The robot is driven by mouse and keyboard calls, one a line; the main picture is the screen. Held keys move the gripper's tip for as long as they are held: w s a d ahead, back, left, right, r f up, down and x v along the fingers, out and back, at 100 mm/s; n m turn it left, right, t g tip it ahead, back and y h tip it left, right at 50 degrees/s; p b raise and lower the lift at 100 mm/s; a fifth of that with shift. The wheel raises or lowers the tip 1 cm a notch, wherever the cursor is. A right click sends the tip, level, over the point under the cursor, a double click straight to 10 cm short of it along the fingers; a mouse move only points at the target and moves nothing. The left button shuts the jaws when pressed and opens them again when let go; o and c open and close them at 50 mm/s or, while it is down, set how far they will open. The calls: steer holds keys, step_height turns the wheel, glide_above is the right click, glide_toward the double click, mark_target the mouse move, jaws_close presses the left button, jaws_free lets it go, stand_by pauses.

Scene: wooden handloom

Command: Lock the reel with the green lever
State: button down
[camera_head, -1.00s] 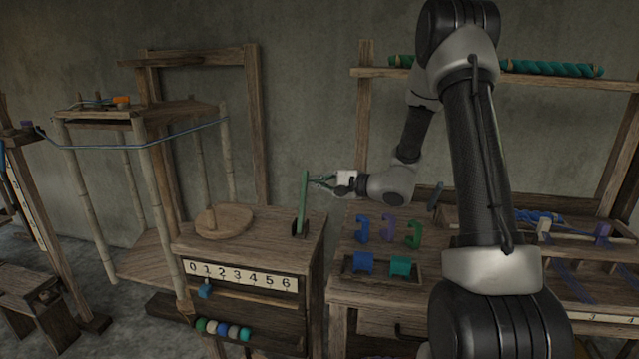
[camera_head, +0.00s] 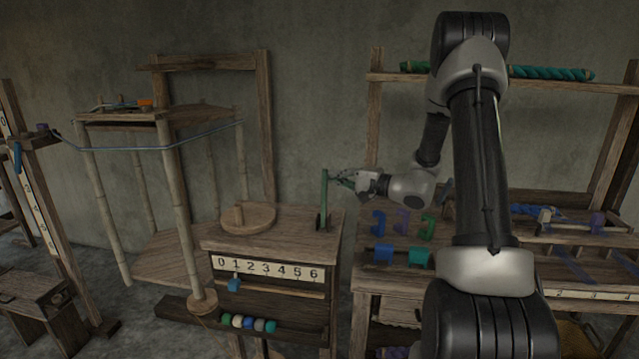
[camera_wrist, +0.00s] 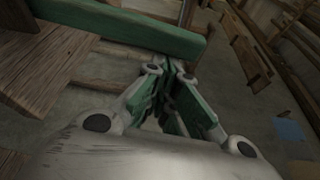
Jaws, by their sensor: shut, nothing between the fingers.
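The green lever (camera_head: 323,196) stands upright at the right end of the top of the small numbered wooden cabinet (camera_head: 262,218). In the wrist view the lever (camera_wrist: 120,27) crosses the upper left as a green bar. My gripper (camera_head: 334,175) is at the right side of the lever, near its upper part. In the wrist view the fingers (camera_wrist: 178,75) are shut with nothing between them, close to the lever; I cannot tell whether they touch it. The reel (camera_head: 160,180), a frame of bamboo posts with a blue thread around it, stands left of the cabinet.
A round wooden disc (camera_head: 246,217) with a peg lies on the cabinet's left end. A blue slider (camera_head: 234,284) sits below the number strip. Several coloured beads (camera_head: 248,323) are on a lower rail. A bench with coloured hooks (camera_head: 402,223) stands to the right.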

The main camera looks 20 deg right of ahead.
steer(key=s+a+n+y, duration=0.1)
steer(key=s+a+n, duration=0.2)
steer(key=s, duration=0.3)
steer(key=shift+s+a+r+n+t, duration=0.15)
steer(key=shift+s+a+n+t, duration=0.15)
steer(key=shift+a+t, duration=0.1)
steer(key=shift+s, duration=0.1)
stand_by(0.3)
steer(key=w+d+r, duration=0.2)
steer(key=w+d, duration=0.1)
steer(key=f+v, duration=0.1)
steer(key=v, duration=0.8)
stand_by(0.4)
